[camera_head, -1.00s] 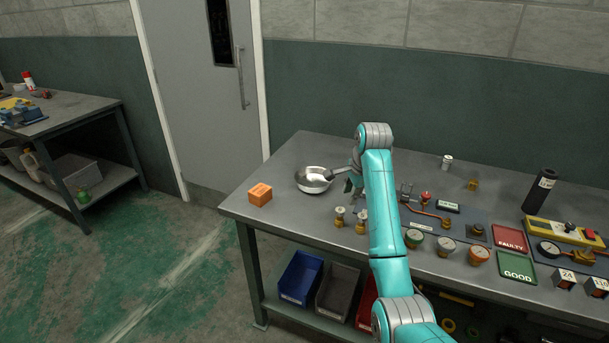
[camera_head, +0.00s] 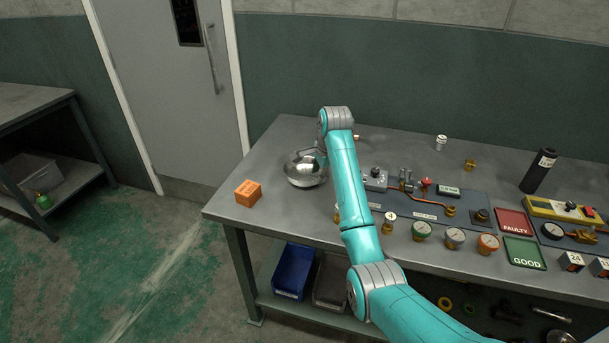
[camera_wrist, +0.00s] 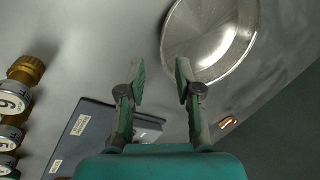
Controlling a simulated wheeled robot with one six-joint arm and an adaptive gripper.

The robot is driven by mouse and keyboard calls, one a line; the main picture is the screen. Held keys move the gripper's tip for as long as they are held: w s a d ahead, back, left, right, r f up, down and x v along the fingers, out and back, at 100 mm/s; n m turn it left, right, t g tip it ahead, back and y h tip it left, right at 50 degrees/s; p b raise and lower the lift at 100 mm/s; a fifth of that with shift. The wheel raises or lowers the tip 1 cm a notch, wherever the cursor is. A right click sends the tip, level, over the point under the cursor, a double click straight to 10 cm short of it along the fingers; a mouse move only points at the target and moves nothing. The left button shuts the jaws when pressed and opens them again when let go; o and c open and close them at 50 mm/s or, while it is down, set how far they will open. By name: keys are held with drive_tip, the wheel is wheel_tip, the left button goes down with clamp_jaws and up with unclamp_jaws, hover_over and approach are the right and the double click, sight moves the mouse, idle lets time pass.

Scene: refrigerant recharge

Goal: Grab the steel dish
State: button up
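The steel dish (camera_head: 305,170) is a shiny round bowl on the workbench, right of an orange block in the head view. In the wrist view the dish (camera_wrist: 212,38) lies at the top, a little right of centre, with its near rim just beyond the right fingertip. My gripper (camera_wrist: 158,82) has its two fingers spread apart with nothing between them. Whether the right fingertip touches the rim is not clear. In the head view my arm hides most of the gripper.
An orange block (camera_head: 248,193) sits left of the dish near the bench's left edge. A panel (camera_head: 398,202) with valves and copper pipe, several gauges (camera_head: 421,231), a red FAULTY tray (camera_head: 513,223) and a green GOOD tray (camera_head: 524,254) lie to the right. Bins stand on the shelf below.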

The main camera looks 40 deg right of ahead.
drive_tip(key=shift+x, duration=2.6)
drive_tip(key=shift+w+r, duration=0.1)
drive_tip(key=shift+w, duration=0.1)
clamp_jaws()
